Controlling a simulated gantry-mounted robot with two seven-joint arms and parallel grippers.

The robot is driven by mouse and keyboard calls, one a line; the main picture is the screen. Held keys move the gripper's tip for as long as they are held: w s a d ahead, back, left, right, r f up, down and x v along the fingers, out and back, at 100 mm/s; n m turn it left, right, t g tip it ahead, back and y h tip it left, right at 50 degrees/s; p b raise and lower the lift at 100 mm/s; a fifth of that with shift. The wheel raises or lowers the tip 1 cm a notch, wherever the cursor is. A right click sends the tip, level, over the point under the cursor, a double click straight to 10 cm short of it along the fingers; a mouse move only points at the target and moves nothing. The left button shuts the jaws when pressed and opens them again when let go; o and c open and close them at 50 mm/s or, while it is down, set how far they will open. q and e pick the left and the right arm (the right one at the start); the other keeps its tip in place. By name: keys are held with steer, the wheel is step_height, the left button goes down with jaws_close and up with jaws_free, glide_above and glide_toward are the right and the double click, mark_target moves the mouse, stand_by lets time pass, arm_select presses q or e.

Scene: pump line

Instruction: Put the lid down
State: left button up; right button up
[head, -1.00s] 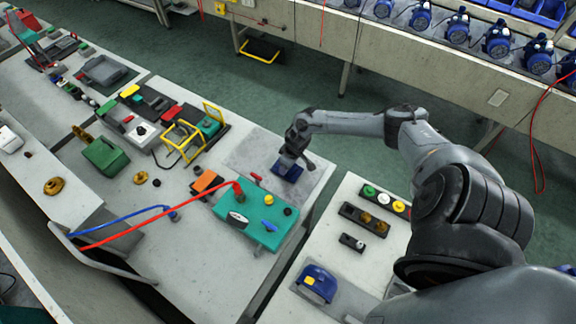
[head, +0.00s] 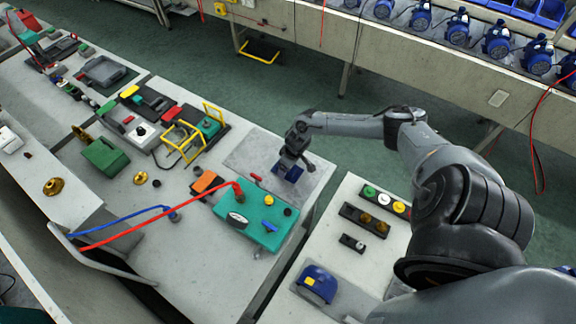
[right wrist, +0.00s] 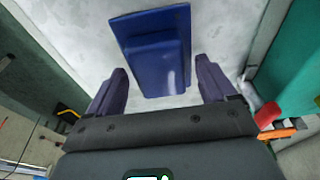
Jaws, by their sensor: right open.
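The blue lid (head: 292,174) lies flat on the grey plate (head: 247,160) at the table's far right corner. It also shows in the right wrist view (right wrist: 153,48), as a rectangular blue piece with a raised block on a thin flange. My right gripper (head: 287,163) is just above the lid. My left gripper is not in view.
A teal box (head: 258,222) with a red hose stands close by on the near side. An orange block (head: 207,183) is left of it. A side table at right holds a button panel (head: 383,200) and a blue device (head: 317,283).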

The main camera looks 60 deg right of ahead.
mark_target(293, 170)
arm_select(q)
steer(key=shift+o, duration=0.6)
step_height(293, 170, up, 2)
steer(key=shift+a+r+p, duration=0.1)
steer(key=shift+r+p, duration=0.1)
steer(key=shift+p, duration=0.95)
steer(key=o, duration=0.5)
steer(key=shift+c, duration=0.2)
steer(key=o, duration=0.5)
arm_select(e)
steer(key=v, duration=1.2)
steer(key=shift+a, duration=0.1)
